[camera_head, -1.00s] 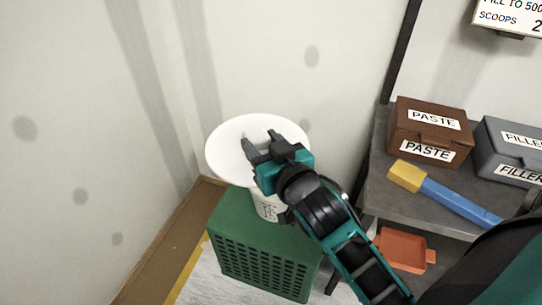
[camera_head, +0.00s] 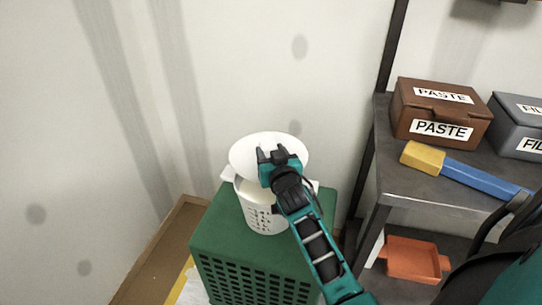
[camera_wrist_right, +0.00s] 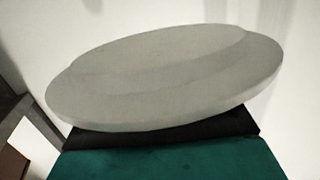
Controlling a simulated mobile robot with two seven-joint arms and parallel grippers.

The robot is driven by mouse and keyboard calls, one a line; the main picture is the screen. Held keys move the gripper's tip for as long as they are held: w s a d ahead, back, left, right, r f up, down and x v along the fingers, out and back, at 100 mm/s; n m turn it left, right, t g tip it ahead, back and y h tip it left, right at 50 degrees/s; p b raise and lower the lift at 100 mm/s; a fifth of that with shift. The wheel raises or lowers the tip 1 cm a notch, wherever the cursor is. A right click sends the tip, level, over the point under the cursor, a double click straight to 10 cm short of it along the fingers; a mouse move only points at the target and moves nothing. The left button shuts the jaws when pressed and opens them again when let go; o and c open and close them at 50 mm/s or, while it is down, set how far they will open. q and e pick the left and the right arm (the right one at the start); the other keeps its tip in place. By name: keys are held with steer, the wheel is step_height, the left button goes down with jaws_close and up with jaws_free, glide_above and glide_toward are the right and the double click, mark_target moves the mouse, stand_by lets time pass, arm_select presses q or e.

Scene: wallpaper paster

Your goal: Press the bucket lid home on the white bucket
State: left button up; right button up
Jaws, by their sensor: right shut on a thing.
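The white bucket (camera_head: 262,216) stands upright on a green crate and has dark markings on its side. The round white lid (camera_head: 246,150) is over the bucket's back part, tilted, with part of the bucket's front rim showing below it. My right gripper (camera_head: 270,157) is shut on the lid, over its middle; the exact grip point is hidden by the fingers. In the right wrist view the lid (camera_wrist_right: 165,72) fills the middle as a tilted grey disc just beyond the gripper. I cannot tell whether the lid touches the bucket rim. My left gripper is not in view.
The green crate (camera_head: 230,242) stands near the wall. To the right, a grey shelf (camera_head: 390,185) holds a brown paste box (camera_head: 440,100), a grey filler box (camera_head: 515,115) and a blue-handled brush (camera_head: 465,174). An orange tray (camera_head: 412,260) sits lower down.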

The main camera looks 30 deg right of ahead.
step_height(320, 180, down, 3)
steer(key=b, duration=0.3)
steer(key=shift+f, duration=0.2)
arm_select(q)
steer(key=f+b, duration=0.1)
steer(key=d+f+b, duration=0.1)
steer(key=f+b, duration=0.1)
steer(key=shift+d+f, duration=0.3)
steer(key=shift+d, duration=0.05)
arm_select(e)
step_height(320, 180, down, 2)
steer(key=shift+f, duration=0.2)
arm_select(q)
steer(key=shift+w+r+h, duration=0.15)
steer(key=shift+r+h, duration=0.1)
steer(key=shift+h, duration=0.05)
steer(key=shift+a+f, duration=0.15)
arm_select(e)
steer(key=shift+s+a, duration=0.1)
steer(key=shift+s, duration=0.1)
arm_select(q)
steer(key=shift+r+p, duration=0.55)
arm_select(e)
steer(key=shift+r, duration=0.1)
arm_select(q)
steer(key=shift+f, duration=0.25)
arm_select(e)
steer(key=shift+f, duration=0.2)
